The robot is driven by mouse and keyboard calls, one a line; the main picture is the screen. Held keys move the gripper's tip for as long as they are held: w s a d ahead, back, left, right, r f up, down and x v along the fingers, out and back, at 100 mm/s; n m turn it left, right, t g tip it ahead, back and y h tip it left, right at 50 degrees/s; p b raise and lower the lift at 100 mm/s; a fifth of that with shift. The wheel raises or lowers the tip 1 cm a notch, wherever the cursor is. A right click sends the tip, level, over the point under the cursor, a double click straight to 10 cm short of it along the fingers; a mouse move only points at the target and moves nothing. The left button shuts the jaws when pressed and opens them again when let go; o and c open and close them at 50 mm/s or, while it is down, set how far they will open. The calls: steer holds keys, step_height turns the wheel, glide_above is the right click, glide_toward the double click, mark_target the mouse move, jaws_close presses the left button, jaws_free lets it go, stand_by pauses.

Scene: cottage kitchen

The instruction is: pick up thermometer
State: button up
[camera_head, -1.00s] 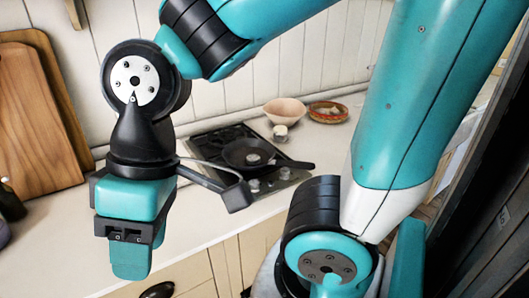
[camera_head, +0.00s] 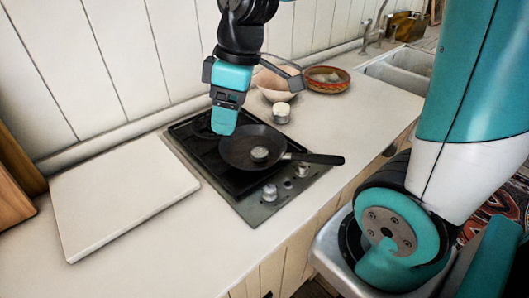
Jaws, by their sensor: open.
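My gripper (camera_head: 224,119) hangs in the upper middle, fingers pointing down, over the back of the hob and the left rim of the pan. It is open and nothing shows between its fingers, which are seen side-on. No thing is plainly recognisable as a thermometer. A small round silvery object (camera_head: 260,154) lies inside the black frying pan (camera_head: 240,149); it may be the thermometer, but it is too small to tell. It is to the right of my gripper and below it in the picture.
The pan sits on the black hob (camera_head: 259,209), its handle pointing right. A small white-and-silver pot (camera_head: 281,113), a pale pink bowl (camera_head: 271,82) and a patterned dish (camera_head: 326,79) stand behind. A white board (camera_head: 118,205) lies left. The sink (camera_head: 397,72) is far right.

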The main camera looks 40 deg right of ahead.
steer(key=n+h, duration=0.1)
steer(key=n, duration=0.1)
glide_toward(259, 151)
step_height(259, 151, down, 4)
steer(key=shift+w+a+r+p, duration=0.1)
steer(key=shift+a+r+p, duration=0.1)
steer(key=shift+p, duration=0.55)
steer(key=shift+w+a+f+p, duration=0.15)
steer(key=shift+f+p, duration=0.2)
steer(key=shift+f, duration=0.6)
steer(key=shift+s+a+f+p, duration=0.15)
steer(key=shift+f+p, duration=0.25)
steer(key=shift+f, duration=0.5)
steer(key=shift+w+a+f+p, duration=0.15)
steer(key=shift+f+p, duration=0.2)
steer(key=shift+f, duration=0.6)
steer(key=c, duration=0.8)
steer(key=shift+r, duration=0.1)
